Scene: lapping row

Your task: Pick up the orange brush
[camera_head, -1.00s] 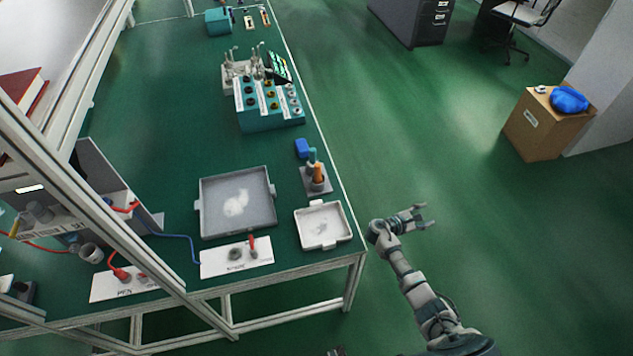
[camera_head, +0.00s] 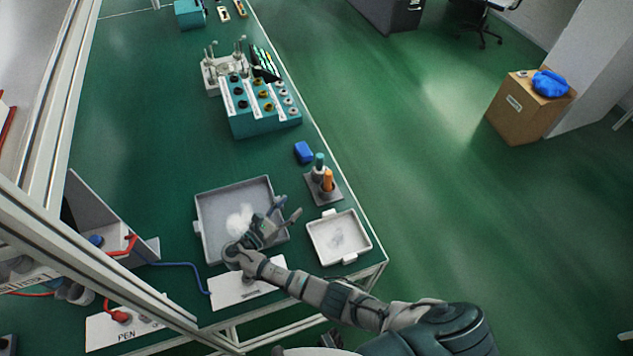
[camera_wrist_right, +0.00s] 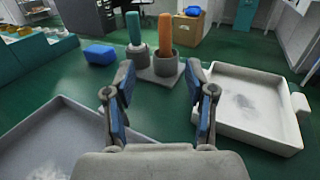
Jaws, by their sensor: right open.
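The orange brush (camera_head: 328,179) stands upright in a grey holder near the table's right edge, beside a teal-handled one (camera_head: 319,162). In the right wrist view the orange brush (camera_wrist_right: 188,38) stands in the right cup of the holder (camera_wrist_right: 165,68), ahead of the fingers and a little right of centre. My right gripper (camera_head: 288,210) is open and empty above the large grey tray, apart from the brush, on the near-left side of it. Its two fingers also show in the right wrist view (camera_wrist_right: 163,92). My left gripper does not show.
The large grey tray (camera_head: 203,222) lies under my right gripper. A small white tray (camera_head: 367,243) is near the table's corner. A blue block (camera_head: 304,152) lies behind the holder. A teal rack (camera_head: 240,125) stands farther back. Green tabletop is clear left of the rack.

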